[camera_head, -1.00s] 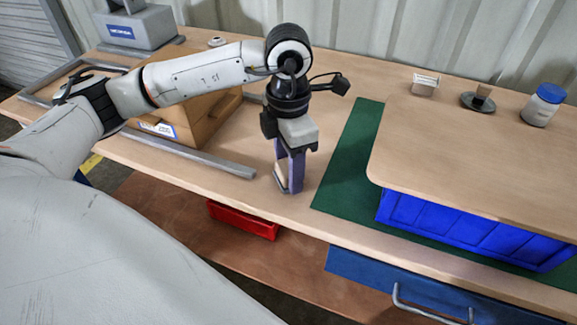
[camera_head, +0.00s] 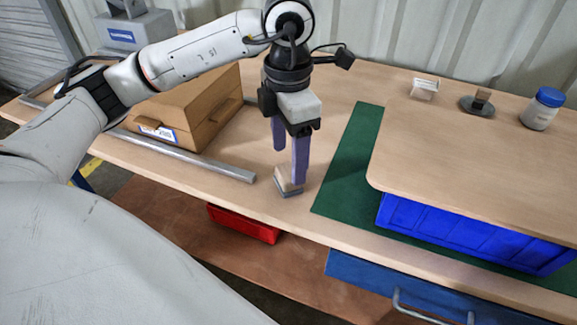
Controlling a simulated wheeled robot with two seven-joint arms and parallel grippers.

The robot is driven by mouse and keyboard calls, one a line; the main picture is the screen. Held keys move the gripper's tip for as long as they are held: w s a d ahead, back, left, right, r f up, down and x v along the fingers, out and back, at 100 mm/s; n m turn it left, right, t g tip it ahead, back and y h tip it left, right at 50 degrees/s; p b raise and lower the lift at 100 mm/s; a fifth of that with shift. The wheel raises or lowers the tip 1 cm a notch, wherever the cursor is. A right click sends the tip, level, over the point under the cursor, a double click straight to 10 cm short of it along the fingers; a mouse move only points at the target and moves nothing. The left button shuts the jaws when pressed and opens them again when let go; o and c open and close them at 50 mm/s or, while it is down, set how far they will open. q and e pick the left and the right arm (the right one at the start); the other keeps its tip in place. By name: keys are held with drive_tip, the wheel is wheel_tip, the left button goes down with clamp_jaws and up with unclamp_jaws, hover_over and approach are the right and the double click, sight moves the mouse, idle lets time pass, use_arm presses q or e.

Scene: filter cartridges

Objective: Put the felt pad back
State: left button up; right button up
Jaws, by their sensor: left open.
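A small block (camera_head: 285,181) with a beige upper part and a grey bottom layer rests on the bench near its front edge, left of the green mat. It appears to be the felt pad, but I cannot be sure. My left gripper (camera_head: 289,166) points down just above and around it, with its purple fingers spread open. The nearer finger hides part of the block's right side. The gripper holds nothing. My right gripper is not in view.
A board (camera_head: 470,150) covers a blue bin (camera_head: 470,230) on a green mat (camera_head: 345,170).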

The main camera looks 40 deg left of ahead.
sight(288, 171)
use_arm(q)
wheel_tip(288, 171, up, 7)
drive_tip(key=shift+p, duration=0.35)
